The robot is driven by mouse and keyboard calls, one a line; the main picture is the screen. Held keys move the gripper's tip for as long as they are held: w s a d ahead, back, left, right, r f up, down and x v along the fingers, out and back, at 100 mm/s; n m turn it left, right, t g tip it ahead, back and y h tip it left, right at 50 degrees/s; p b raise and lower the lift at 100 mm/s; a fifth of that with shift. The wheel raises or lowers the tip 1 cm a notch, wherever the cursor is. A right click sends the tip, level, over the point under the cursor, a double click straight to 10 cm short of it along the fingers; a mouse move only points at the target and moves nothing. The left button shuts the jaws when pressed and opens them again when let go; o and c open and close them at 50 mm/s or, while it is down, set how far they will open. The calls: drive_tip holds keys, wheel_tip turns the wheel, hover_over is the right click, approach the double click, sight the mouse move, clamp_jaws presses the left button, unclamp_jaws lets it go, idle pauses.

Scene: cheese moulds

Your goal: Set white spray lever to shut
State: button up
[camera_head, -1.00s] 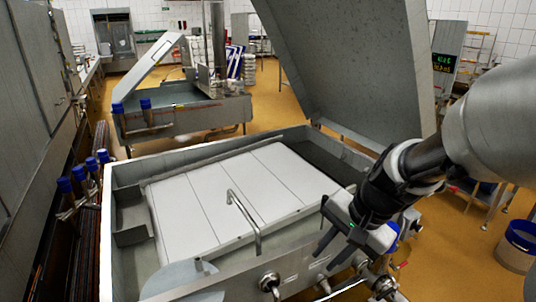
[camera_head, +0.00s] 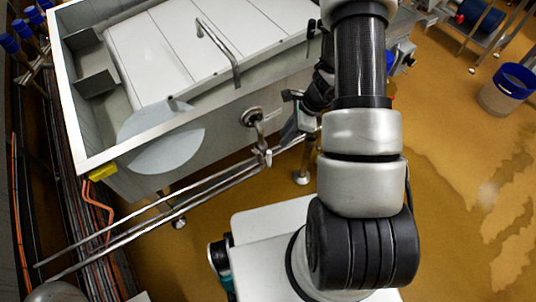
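I cannot make out a white spray lever for certain in the head view. A round metal valve fitting (camera_head: 251,117) sits on the front wall of the steel vat, with a pipe bending down from it. My gripper (camera_head: 290,122) is at the vat's front, just right of this fitting. My own arm hides much of the gripper and the vat wall behind it. I cannot tell whether the fingers are apart or touch anything.
The steel vat (camera_head: 78,100) holds white panels (camera_head: 155,50) and a bent metal handle (camera_head: 222,50). Long metal pipes (camera_head: 150,215) run low to the left. A blue-rimmed bucket (camera_head: 505,90) stands at right. The floor (camera_head: 450,190) at right is open.

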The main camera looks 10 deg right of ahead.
sight(269, 155)
drive_tip(key=b+x, duration=0.3)
drive_tip(key=x, duration=1.1)
drive_tip(key=shift+r, duration=0.1)
clamp_jaws()
